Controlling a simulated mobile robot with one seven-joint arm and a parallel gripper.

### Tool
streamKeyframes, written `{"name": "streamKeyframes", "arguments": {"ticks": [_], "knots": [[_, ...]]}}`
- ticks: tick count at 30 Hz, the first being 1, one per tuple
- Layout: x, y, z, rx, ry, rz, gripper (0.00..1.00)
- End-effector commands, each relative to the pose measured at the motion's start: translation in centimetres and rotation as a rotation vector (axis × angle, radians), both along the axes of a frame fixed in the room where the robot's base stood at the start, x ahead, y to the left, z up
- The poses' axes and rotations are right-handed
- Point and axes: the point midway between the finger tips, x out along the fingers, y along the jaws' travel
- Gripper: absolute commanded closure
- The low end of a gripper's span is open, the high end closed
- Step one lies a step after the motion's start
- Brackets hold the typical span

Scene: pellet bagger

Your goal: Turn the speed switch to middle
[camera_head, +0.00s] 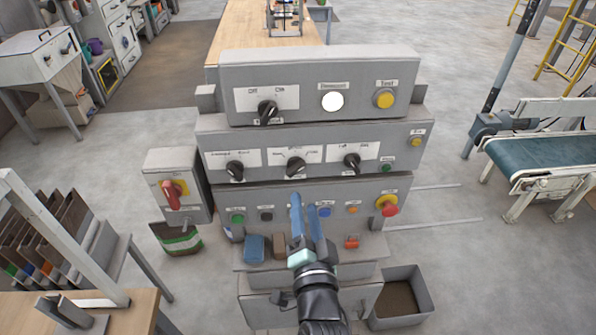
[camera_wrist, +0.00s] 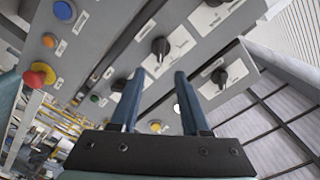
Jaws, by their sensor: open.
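The speed switch appears to be the middle black knob (camera_head: 295,166) on the three-knob panel; its label print is too small to read surely. Its handle looks tilted rather than upright, though its exact setting is unclear. In the wrist view the same knob (camera_wrist: 160,46) lies just beyond the fingertips, roughly between them in the picture. My gripper (camera_head: 305,208) is open and empty, with two blue fingers pointing at the console. It is in front of the lower button row, below the knob in the head view. In the wrist view the fingers (camera_wrist: 158,76) are apart and touch nothing visible.
Neighbouring knobs flank it at left (camera_head: 235,170) and right (camera_head: 352,162). The upper panel has another knob (camera_head: 267,112), a white lamp or button (camera_head: 332,101) and a yellow button (camera_head: 384,98). Below right is a red emergency button (camera_head: 389,206); a red-handled switch box (camera_head: 172,193) stands left.

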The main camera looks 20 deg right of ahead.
Motion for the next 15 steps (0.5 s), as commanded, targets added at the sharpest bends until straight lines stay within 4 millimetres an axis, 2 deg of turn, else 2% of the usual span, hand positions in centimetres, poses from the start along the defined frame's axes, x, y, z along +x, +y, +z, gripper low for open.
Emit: {"name": "streamKeyframes", "arguments": {"ticks": [1,6,15], "knots": [[1.1,-0.2,0.2,-0.001,-0.003,0.001,0.54],[4.0,-1.1,0.2,0.001,-0.002,0.001,0.54],[7.9,-2.2,0.1,-0.001,-0.001,0.001,0.54]]}}
